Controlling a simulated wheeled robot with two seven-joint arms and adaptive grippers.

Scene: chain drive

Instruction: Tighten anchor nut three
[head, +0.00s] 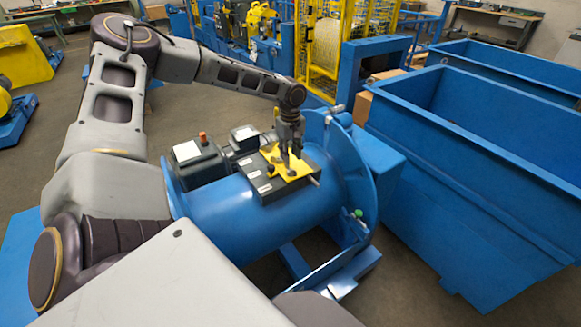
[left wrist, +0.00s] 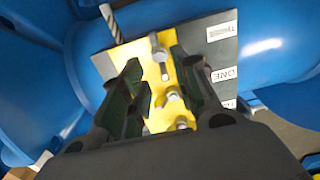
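A yellow plate (left wrist: 150,72) lies on a dark block on top of the blue drum. Bolts with nuts stand along it: a taller grey one (left wrist: 158,50) at the far end in the left wrist view, a nut (left wrist: 172,97) in the middle and another (left wrist: 182,125) nearest my gripper. White labels sit beside them; the middle one (left wrist: 224,76) seems to read ONE, the far one (left wrist: 221,32) perhaps THREE. My left gripper (head: 288,160) is over the plate; in its wrist view the fingers (left wrist: 165,88) are apart with nothing clamped between them. My right gripper is out of view.
The blue drum (head: 222,215) has a round end flange (head: 358,195). A metal rod (left wrist: 111,22) projects from the block. Large blue bins (head: 470,165) stand at right.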

